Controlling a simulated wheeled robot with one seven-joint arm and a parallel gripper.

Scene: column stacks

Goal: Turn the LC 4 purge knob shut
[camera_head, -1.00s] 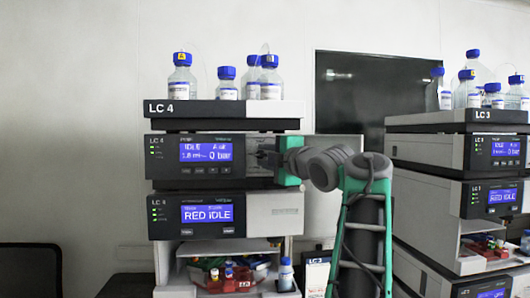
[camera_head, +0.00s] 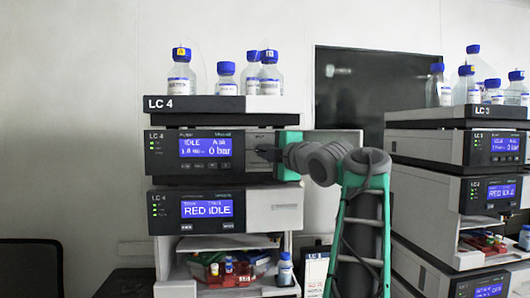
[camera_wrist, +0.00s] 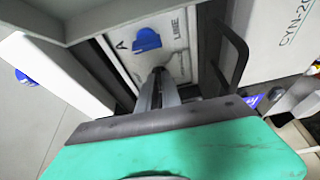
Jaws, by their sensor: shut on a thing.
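The LC 4 stack (camera_head: 160,103) stands at centre left in the head view. My gripper (camera_head: 262,153) reaches in from the right at its pump module (camera_head: 172,170), just right of the lit screen. In the wrist view the dark fingers of my gripper (camera_wrist: 158,75) come together on a small part at the bottom of a white panel (camera_wrist: 175,62). I take this part to be the purge knob; the fingertips hide most of it, and I cannot tell its turn angle. The panel carries an "A", a blue shape (camera_wrist: 147,39) and the word "LINE".
Capped bottles (camera_head: 227,82) stand on top of the stack. A dark handle-like bar (camera_wrist: 235,58) is right of the fingers in the wrist view. An open bay (camera_head: 230,272) with small vials is below. The LC 3 stack (camera_head: 455,113) stands at the right.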

